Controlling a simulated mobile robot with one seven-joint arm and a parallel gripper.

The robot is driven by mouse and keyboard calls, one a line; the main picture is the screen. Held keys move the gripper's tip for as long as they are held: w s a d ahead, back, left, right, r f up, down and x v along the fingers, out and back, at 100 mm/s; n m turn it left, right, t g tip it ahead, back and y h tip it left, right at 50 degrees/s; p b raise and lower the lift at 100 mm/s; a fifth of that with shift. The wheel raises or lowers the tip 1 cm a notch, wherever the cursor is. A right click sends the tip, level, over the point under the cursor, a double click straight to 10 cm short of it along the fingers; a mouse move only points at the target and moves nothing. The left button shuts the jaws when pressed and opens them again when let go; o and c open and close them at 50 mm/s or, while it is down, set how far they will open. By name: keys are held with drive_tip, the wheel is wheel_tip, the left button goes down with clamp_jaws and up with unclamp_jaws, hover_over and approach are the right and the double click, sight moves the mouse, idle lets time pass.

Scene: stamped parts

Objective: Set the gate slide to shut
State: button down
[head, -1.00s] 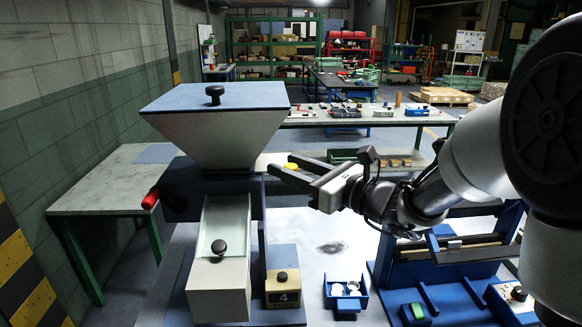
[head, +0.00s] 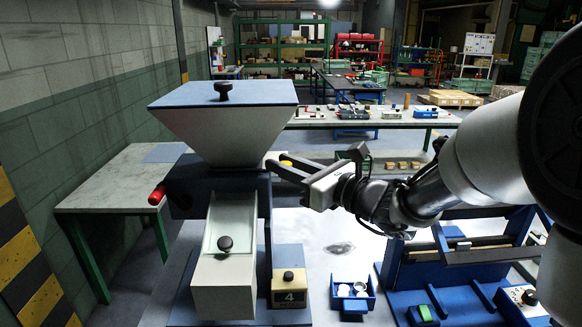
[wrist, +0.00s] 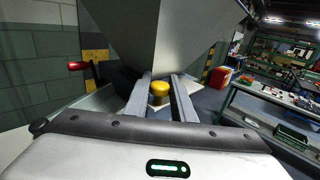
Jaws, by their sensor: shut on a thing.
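A hopper (head: 225,125) with a blue lid and pale funnel stands on a dark blue frame at centre left. A yellow knob (head: 285,159), which looks like the gate slide's grip, shows at the right below the funnel. It also shows in the wrist view (wrist: 159,92), between my two fingers. My gripper (head: 276,170) reaches in from the right and is shut on this yellow knob. The slide's plate is hidden by the hopper frame and fingers, so I cannot tell its position.
A red handle (head: 157,195) sticks out left of the hopper. A pale chute (head: 231,225) with a black knob stands in front. A box marked 4 (head: 289,290), a small blue tray (head: 352,296) and a blue fixture (head: 455,266) are to the right.

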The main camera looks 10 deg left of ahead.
drive_tip(key=c, duration=1.5)
unclamp_jaws()
drive_tip(key=shift+s+a, duration=0.1)
drive_tip(key=shift+a, duration=0.15)
drive_tip(key=shift+c, duration=0.2)
drive_tip(key=shift+d, duration=0.2)
drive_tip(key=shift+s+d, duration=0.15)
drive_tip(key=shift+d, duration=0.15)
drive_tip(key=v, duration=1.6)
drive_tip(key=shift+d, duration=0.25)
drive_tip(key=shift+s, duration=0.2)
